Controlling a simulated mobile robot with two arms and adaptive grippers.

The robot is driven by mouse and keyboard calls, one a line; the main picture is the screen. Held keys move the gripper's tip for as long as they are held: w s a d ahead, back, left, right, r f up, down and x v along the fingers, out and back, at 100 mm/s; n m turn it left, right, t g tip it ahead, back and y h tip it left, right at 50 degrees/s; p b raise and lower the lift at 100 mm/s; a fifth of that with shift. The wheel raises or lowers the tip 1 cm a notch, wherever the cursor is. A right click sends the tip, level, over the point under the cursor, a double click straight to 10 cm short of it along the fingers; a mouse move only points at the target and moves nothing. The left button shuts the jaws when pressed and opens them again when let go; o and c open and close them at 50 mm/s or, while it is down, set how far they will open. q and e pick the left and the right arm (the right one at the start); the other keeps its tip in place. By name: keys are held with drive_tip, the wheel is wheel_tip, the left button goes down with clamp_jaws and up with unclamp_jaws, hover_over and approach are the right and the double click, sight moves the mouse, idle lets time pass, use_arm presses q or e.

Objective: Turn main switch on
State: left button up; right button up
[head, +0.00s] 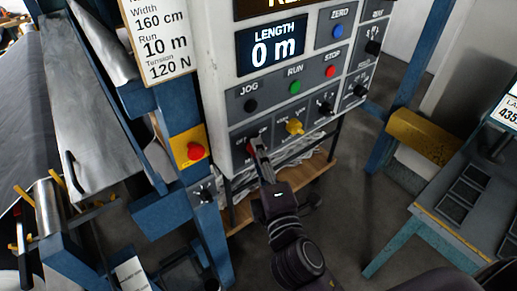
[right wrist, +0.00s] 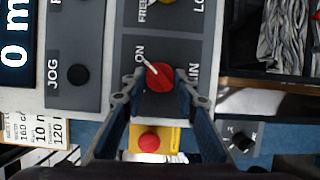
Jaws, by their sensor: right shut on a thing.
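The main switch (right wrist: 160,77) is a red round knob with a white pointer line on the grey control panel. In the right wrist view its pointer leans to the upper left, toward the "ON" label. In the head view the knob (head: 250,147) is partly hidden by my right gripper (head: 260,148) at the panel's lower left. My right gripper (right wrist: 160,98) is shut on the knob, with one finger on each side. My left gripper is not in view.
A red emergency button (head: 195,151) on a yellow plate is close left of the gripper. A yellow selector (head: 294,127) and black knobs sit to the right, with black, green (head: 295,87) and red buttons above. The display (head: 273,50) reads 0 m.

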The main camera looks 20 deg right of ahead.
drive_tip(key=shift+m, duration=0.3)
drive_tip(key=o, duration=1.2)
drive_tip(key=shift+d, duration=0.1)
drive_tip(key=shift+c, duration=0.2)
drive_tip(key=s, duration=1.2)
drive_tip(key=shift+a, duration=0.3)
